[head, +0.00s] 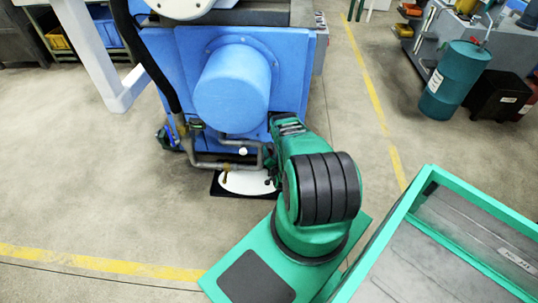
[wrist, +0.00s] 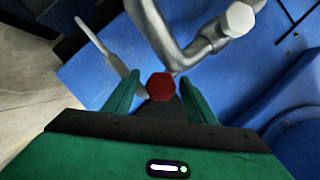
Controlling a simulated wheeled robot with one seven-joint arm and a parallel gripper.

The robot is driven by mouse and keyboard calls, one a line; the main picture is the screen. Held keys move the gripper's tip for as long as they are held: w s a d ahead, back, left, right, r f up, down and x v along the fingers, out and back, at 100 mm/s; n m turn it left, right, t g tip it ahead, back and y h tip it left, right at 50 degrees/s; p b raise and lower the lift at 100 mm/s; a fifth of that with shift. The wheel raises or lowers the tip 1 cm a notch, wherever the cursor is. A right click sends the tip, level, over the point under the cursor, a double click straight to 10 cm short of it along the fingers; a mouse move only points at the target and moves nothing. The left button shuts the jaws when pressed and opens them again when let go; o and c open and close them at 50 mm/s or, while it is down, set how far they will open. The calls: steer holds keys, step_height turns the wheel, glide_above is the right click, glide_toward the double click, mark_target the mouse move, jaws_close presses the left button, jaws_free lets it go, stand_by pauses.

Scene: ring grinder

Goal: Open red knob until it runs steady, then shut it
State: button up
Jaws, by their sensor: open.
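The red knob (wrist: 161,87) shows in the wrist view as a small dark red six-sided piece, close in front of my gripper. My gripper (wrist: 162,98) has its two green fingers apart, one on each side of the knob. Whether either finger touches the knob I cannot tell. In the head view my green arm reaches toward the pipes at the foot of the blue machine (head: 290,60). The knob and my fingertips are hidden or too small there.
A grey pipe (wrist: 165,35) with a white hexagonal end (wrist: 237,19) runs just beyond the knob. A pale lever-like bar (wrist: 97,43) stands to the left. In the head view a white basin (head: 245,183) sits below the pipes. Open floor lies to the left.

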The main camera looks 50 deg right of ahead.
steer(key=shift+c, duration=0.6)
steer(key=shift+w, duration=0.1)
steer(key=c, duration=0.9)
steer(key=shift+d, duration=0.2)
steer(key=shift+a, duration=0.1)
